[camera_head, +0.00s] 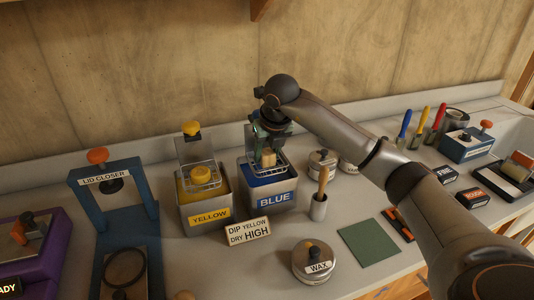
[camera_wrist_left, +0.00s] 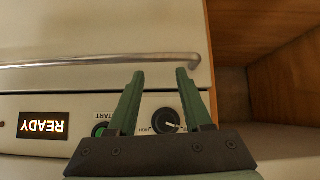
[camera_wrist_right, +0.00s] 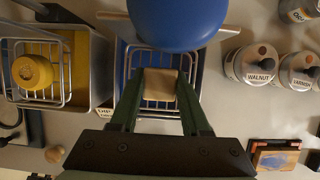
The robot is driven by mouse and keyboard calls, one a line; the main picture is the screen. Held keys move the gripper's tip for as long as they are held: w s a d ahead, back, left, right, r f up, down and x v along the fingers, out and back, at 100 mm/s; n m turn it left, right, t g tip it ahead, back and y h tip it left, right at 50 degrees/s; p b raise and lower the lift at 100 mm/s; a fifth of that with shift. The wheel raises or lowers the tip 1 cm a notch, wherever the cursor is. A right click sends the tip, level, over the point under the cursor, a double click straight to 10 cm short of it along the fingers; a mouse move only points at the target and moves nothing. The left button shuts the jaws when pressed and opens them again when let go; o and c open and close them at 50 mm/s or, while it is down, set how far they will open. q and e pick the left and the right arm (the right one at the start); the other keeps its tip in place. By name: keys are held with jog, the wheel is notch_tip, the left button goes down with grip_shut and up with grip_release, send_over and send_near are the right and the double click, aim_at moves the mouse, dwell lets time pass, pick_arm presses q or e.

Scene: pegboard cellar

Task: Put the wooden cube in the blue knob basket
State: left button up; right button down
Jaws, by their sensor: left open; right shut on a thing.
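The wooden cube (camera_head: 268,159) is pale tan and sits between the fingertips of my right gripper (camera_head: 268,150), which is shut on it. The right wrist view also shows the cube (camera_wrist_right: 160,83) held over the wire basket (camera_wrist_right: 140,62). The basket hangs at the blue dip tank (camera_head: 273,199). Its blue knob (camera_wrist_right: 178,22) is large in the right wrist view and hidden by my arm in the head view. I cannot tell whether the cube touches the basket. My left gripper (camera_wrist_left: 160,72) is open and empty, before a panel marked READY.
A yellow tank (camera_head: 209,216) with a yellow-knobbed basket stands left of the blue one. A sign (camera_head: 248,231), a wooden-handled tool in a cup (camera_head: 319,207) and a wax tin (camera_head: 314,262) are in front and right. The lid closer (camera_head: 105,178) stands at left.

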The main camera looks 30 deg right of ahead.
jog(key=c, duration=0.7)
grip_release()
jog(key=shift+f, duration=0.1)
jog(key=shift+o, duration=0.2)
jog(key=shift+r+p, duration=0.3)
jog(key=d+p+v, duration=0.1)
jog(key=p+v, duration=0.3)
jog(key=v, duration=0.2)
notch_tip(320, 180, up, 5)
send_over(270, 169)
jog(key=s, duration=0.2)
jog(key=shift+s+a+r, duration=0.2)
jog(key=shift+a, duration=0.15)
